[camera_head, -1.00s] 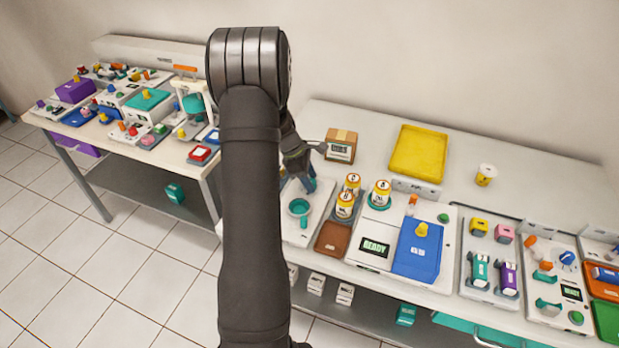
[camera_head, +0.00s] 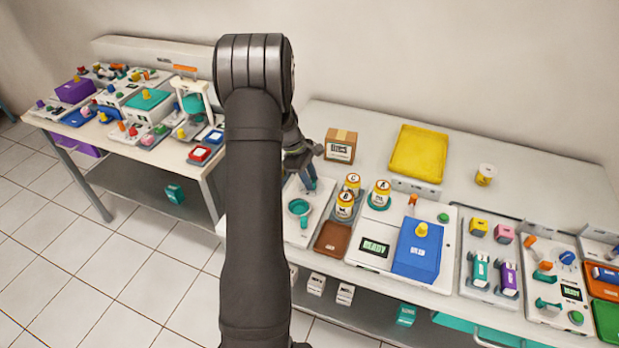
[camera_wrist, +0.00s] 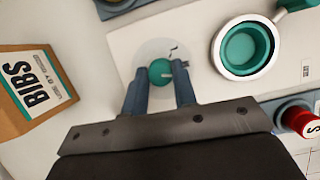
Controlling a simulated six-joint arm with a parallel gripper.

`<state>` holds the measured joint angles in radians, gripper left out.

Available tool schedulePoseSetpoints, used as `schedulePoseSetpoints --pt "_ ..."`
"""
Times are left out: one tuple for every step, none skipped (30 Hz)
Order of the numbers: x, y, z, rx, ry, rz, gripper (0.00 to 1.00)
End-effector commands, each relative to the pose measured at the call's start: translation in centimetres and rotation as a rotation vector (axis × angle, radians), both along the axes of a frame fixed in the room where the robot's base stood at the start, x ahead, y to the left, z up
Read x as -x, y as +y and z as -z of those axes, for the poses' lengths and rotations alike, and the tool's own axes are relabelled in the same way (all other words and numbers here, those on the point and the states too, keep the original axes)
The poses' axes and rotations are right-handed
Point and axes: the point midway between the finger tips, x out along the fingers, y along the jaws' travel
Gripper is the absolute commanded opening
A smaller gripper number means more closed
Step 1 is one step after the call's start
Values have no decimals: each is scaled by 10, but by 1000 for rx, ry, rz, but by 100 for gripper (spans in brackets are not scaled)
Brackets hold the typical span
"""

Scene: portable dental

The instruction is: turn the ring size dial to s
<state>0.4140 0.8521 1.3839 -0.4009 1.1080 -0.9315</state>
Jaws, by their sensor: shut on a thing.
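The ring size dial shows in the wrist view as a round teal knob (camera_wrist: 159,71) on a pale disc with small dark marks. It sits on a white panel (camera_wrist: 204,86) beside a white-rimmed teal cup (camera_wrist: 244,48). My gripper (camera_wrist: 160,80) is shut on the knob, with one blue-grey finger on each side of it. The size letters around the disc are too small or hidden to read. In the head view my gripper (camera_head: 309,184) is low over the white panel, behind the teal cup (camera_head: 299,207), and the knob cannot be made out.
A cardboard BIBS box (camera_wrist: 32,90) stands left of the panel in the wrist view. A red-topped jar (camera_wrist: 300,120) is at the right. In the head view, several yellow jars (camera_head: 344,205), a brown tray (camera_head: 333,238) and a yellow tray (camera_head: 419,153) lie to the right.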

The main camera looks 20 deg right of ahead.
Motion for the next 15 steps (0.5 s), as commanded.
schedulePoseSetpoints --pt "-1 -1 0 0 -1 39 3" --pt "-1 -1 0 0 -1 62 3" --pt "-1 -1 -1 1 -1 94 3" --pt "-1 -1 -1 0 -2 115 3" --pt "-1 -1 0 0 -2 139 3" --pt "-1 -1 0 -1 -1 167 3" --pt "-1 -1 0 1 0 187 3" --pt "-2 -1 0 0 -1 206 3" --pt "-2 -1 0 1 -2 231 3" --pt "-2 -1 0 0 -1 249 3" --pt "-2 -1 -1 0 -1 266 3" --pt "-2 -1 -1 0 -2 285 3" --pt "-2 -2 -1 0 -2 298 3" --pt "-2 -2 -1 1 -2 312 3" --pt "-2 -2 -1 0 -1 326 3"
